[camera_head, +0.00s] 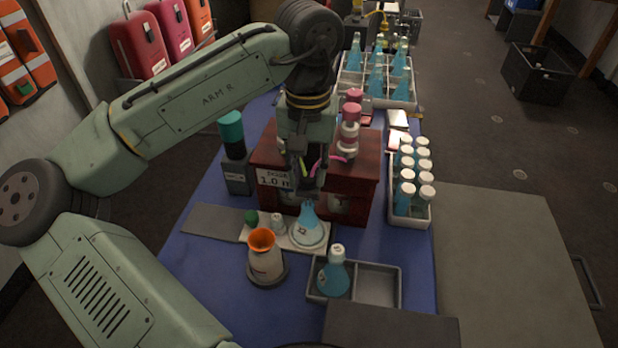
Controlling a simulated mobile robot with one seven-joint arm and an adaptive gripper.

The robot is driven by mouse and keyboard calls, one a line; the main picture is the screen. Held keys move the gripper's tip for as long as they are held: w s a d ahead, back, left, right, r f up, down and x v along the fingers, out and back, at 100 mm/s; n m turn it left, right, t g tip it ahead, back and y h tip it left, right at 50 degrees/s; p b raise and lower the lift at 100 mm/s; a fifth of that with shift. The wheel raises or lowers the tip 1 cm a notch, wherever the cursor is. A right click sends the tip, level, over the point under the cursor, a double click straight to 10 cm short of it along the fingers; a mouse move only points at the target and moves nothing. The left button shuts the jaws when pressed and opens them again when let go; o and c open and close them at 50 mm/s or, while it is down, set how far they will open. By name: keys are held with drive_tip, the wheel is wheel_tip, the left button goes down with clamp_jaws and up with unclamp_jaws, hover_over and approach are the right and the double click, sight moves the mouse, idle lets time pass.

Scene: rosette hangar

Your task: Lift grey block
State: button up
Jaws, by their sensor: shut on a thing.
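My gripper (309,192) points down in front of the dark red cabinet and is shut on the neck of a blue conical flask (307,221). The flask is upright over a pale round dish (308,236) on a white tray (285,241); I cannot tell whether it touches the dish. No thing is plainly the grey block. A grey box-shaped base (238,180) stands under a dark bottle with a teal cap, left of the cabinet. A flat grey slab (209,221) lies at the left, and a dark grey slab (390,326) is at the front. My gripper is apart from all three.
The red cabinet (367,190) stands close behind my gripper, with pink-capped bottles (348,137) on top. An orange-necked vessel (265,256) and a two-part grey tray (378,288) with another blue flask (334,275) are in front. A white-capped bottle rack (411,214) stands right.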

drive_tip(key=shift+r+p, duration=2.1)
drive_tip(key=shift+r, duration=0.3)
drive_tip(key=o, duration=0.9)
drive_tip(key=shift+f, duration=0.1)
drive_tip(key=shift+r+p, duration=0.4)
drive_tip(key=shift+r, duration=3.1)
